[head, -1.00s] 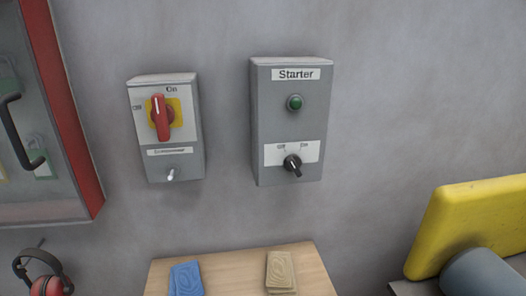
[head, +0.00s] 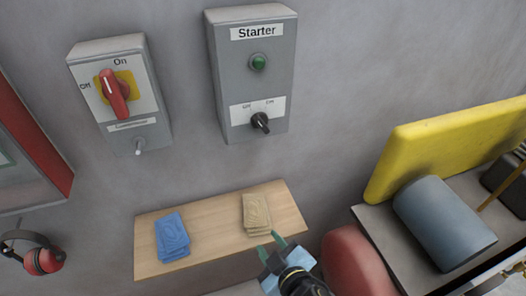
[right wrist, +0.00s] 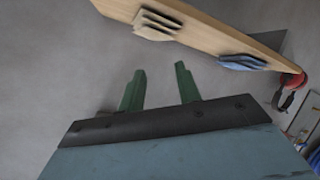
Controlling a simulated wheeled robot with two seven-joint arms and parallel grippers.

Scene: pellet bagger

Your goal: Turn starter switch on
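The grey Starter box (head: 252,90) is on the wall at upper middle in the head view. It has a green round lamp or button (head: 258,62) and, below it, a black rotary switch (head: 261,122) between "Off" and "On" marks. The switch's pointer tilts toward the lower right. My right gripper (head: 277,243) is at the bottom middle of the head view, below the box and in front of the wooden shelf. In the right wrist view its two green fingers (right wrist: 158,88) stand apart with nothing between them. My left gripper is out of view.
A second grey box with a red rotary handle (head: 115,95) is left of the Starter box. The wooden shelf (head: 200,257) holds blue cloths (head: 172,236) and tan cloths (head: 256,213). A yellow machine part (head: 440,145) and grey cylinder (head: 445,222) stand right. Red earmuffs (head: 42,260) hang lower left.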

